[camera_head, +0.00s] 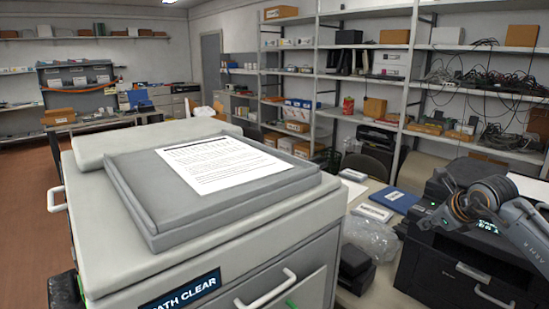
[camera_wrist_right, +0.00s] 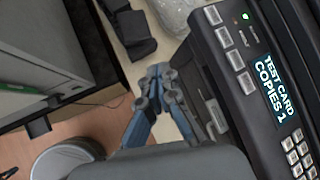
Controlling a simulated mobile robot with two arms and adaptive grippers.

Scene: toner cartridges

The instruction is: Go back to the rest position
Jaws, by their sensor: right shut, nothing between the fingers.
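My right arm comes in from the right in the head view. Its gripper (camera_head: 448,212) is over the black printer (camera_head: 435,270), near its lit green panel. In the right wrist view the gripper (camera_wrist_right: 158,74) has its fingers together with nothing between them, beside the printer's buttons and a display reading "TEST CARD COPIES 1". I cannot tell whether it touches the printer. My left gripper is not in view.
A large grey copier (camera_head: 120,240) with a printed sheet (camera_head: 220,165) on its lid fills the front left. A clear plastic bag (camera_head: 370,238), a blue folder (camera_head: 397,200) and black blocks (camera_head: 355,268) lie between the machines. Shelves (camera_head: 400,85) line the back.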

